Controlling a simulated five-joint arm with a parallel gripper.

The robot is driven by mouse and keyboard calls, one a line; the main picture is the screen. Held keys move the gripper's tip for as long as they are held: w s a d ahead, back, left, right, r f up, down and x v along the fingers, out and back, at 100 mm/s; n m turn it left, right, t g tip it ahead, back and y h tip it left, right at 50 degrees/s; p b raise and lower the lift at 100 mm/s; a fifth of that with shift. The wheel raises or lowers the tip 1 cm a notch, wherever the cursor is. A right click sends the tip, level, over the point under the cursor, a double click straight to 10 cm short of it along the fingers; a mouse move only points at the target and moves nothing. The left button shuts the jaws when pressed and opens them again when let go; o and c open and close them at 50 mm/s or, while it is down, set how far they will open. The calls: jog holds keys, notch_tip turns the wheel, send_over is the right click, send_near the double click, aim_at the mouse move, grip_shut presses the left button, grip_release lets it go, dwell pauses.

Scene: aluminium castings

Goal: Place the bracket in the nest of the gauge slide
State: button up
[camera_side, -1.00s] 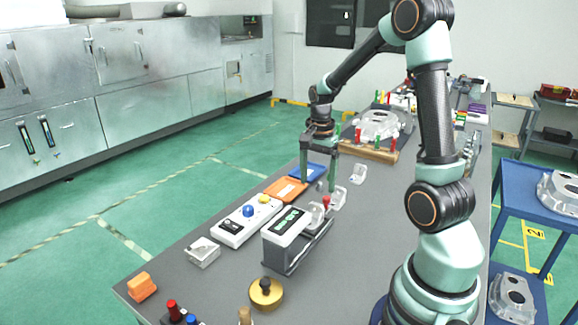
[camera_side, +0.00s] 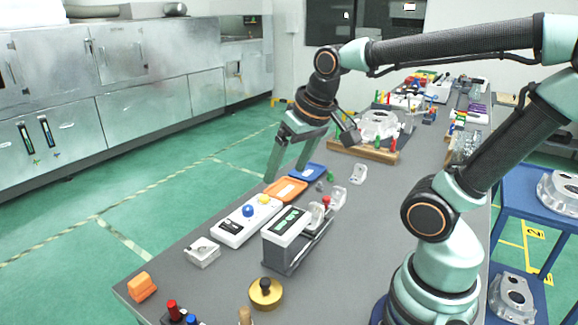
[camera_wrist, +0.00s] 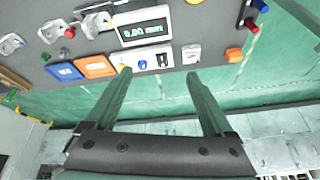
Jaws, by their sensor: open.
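The gauge (camera_side: 288,226) stands mid-bench, and its display reads 0.00 mm in the wrist view (camera_wrist: 143,28). Its slide (camera_side: 318,235) runs off to the right, with a pale metal piece (camera_side: 317,213) on it beside a red knob. I cannot tell whether that piece is a bracket or part of the nest. One bracket-like casting (camera_side: 339,197) stands by the slide's far end; another (camera_side: 358,173) stands farther back, also in the wrist view (camera_wrist: 11,43). My gripper (camera_side: 287,174) is open, empty and tilted, over the bench's left edge and apart from them.
An orange tray (camera_side: 286,189) and blue tray (camera_side: 307,172) lie near my gripper. A white button box (camera_side: 246,222), a pale block (camera_side: 202,252) and a brass disc (camera_side: 265,293) are nearer. A wooden stand (camera_side: 362,152) is behind. Grey bench right of the slide is clear.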

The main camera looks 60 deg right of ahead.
jog(key=a+n, duration=0.1)
jog(key=s+a+n, duration=0.1)
jog(key=a+n+t, duration=0.1)
jog(key=shift+s+r, duration=0.2)
jog(key=shift+s, duration=0.05)
